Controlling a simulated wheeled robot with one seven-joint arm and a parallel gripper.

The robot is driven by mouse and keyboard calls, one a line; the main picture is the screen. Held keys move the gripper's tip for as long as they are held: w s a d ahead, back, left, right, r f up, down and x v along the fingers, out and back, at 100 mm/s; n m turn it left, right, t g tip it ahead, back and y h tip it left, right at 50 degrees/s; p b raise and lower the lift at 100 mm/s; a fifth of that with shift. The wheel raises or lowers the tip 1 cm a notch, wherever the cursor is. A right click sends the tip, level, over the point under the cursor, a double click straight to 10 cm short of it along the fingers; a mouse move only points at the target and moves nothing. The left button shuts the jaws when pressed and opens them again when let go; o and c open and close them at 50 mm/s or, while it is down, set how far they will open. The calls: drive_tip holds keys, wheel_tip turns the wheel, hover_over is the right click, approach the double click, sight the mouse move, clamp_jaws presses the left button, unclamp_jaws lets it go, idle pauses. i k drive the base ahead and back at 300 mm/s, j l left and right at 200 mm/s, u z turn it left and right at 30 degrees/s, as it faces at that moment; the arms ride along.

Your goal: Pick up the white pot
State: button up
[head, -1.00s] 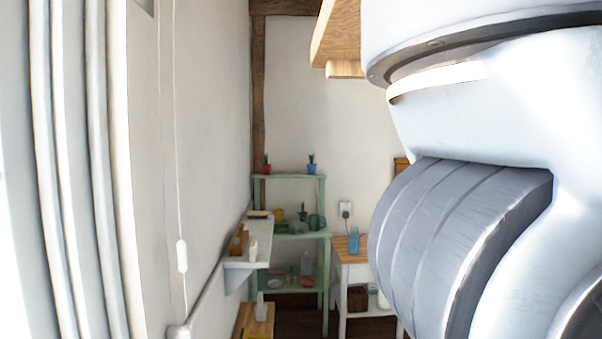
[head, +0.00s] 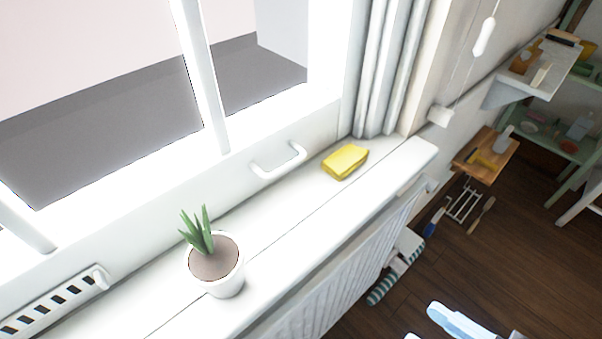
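The white pot (head: 226,284) stands upright on the white window sill (head: 296,212) in the head view, left of the middle. It holds brown soil and a spiky green plant (head: 200,234). Nothing covers it and nothing touches its sides. My gripper is not recognisable in this view. Only a pale, glossy piece shows at the bottom edge, right of the middle; I cannot tell which part it is. It is well apart from the pot.
A yellow sponge-like block (head: 345,161) lies on the sill, right of the pot. The window and its handle (head: 279,160) are behind. A radiator (head: 345,264) is below the sill. Wooden floor (head: 513,262) lies at right, with a small wall shelf (head: 524,86) above.

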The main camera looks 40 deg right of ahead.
sight(213, 261)
drive_tip(key=j+z, duration=0.2)
drive_tip(key=j, duration=0.3)
drive_tip(key=k+j+z, duration=0.1)
drive_tip(key=j+z, duration=0.15)
drive_tip(key=j, duration=0.3)
drive_tip(key=k+j+z, duration=0.2)
drive_tip(key=j, duration=0.3)
drive_tip(key=k+j, duration=0.2)
drive_tip(key=k, duration=0.15)
